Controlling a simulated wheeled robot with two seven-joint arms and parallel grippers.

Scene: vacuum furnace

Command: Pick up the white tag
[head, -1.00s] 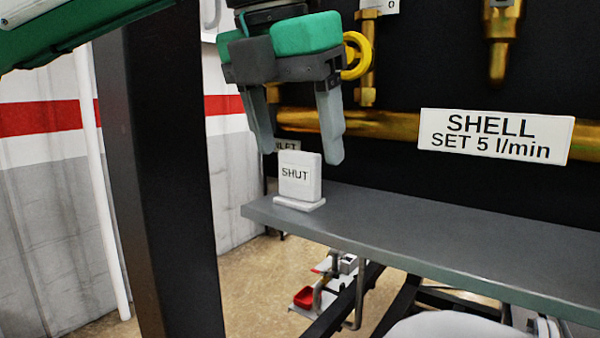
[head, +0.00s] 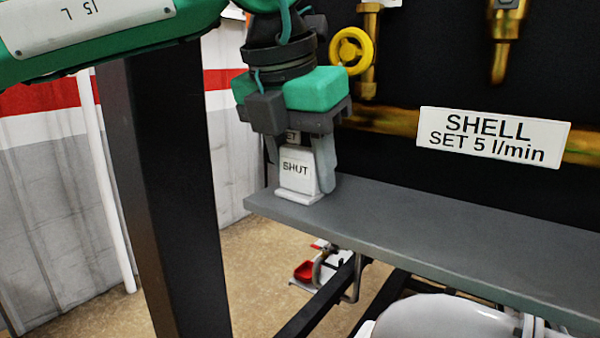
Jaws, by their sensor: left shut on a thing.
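The white tag (head: 296,173), marked "SHUT", stands upright on its small foot at the left end of the grey shelf (head: 420,232). My left gripper (head: 300,170) has come down over it from above. Its fingers are shut on the tag, one at each side. The tag's foot appears to rest on the shelf, and its top edge is close under the gripper body. My right gripper is not in view.
A yellow valve wheel (head: 351,51) and brass pipes (head: 395,122) are close behind and right of my left gripper. A white "SHELL SET 5 l/min" sign (head: 493,138) is further right. A dark post (head: 170,200) stands at left. The shelf right of the tag is clear.

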